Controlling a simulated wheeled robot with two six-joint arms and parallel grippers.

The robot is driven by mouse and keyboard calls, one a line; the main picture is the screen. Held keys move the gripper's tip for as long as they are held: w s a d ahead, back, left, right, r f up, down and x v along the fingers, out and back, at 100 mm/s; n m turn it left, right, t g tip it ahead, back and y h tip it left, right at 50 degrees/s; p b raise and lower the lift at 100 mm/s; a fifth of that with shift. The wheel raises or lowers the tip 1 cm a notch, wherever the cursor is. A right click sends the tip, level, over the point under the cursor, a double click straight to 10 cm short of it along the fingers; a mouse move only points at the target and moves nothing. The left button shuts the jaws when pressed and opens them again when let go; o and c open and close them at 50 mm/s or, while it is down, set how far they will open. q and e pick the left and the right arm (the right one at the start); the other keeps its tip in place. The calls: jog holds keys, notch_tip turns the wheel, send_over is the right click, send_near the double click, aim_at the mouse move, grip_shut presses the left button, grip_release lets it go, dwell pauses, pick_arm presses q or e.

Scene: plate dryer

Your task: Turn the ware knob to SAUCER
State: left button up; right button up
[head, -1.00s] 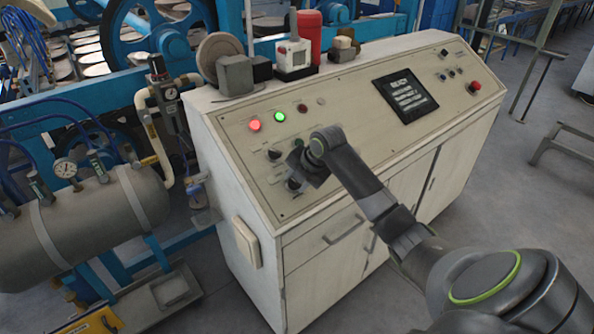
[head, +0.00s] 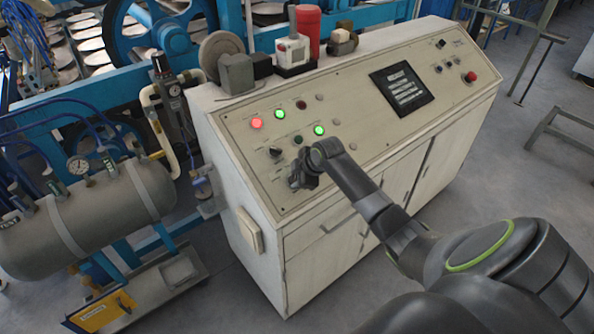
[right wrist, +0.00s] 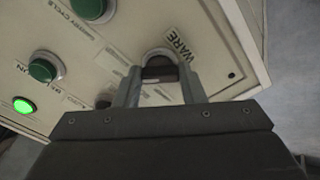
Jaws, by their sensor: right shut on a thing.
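The ware knob (right wrist: 158,58) is on the sloping face of the white control console (head: 262,185). In the right wrist view it sits beside the printed label WARE (right wrist: 178,40), between my two finger ends. My right gripper (right wrist: 159,78) is shut on the knob. In the head view the right gripper (head: 301,181) is at the console's lower left panel and hides the knob. The knob's pointer and position marks cannot be read. My left gripper is not in view.
Green buttons (right wrist: 45,67) and a lit green lamp (right wrist: 22,105) are close by. Another selector knob (head: 275,153) is up and left of the gripper. A screen (head: 402,89) and red button (head: 471,77) are farther right. Clear floor lies in front of the console.

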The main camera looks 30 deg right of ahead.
pick_arm(q)
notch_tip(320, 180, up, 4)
jog(key=p, duration=0.3)
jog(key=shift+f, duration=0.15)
pick_arm(e)
jog(key=m, duration=0.4)
jog(key=shift+m, duration=0.3)
jog(key=o, duration=1)
jog(key=shift+s, duration=0.1)
pick_arm(q)
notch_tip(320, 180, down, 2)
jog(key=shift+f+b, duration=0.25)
jog(key=shift+b, duration=1)
pick_arm(e)
jog(key=v, duration=1.7)
jog(key=shift+s+a, duration=0.15)
jog(key=shift+s, duration=0.15)
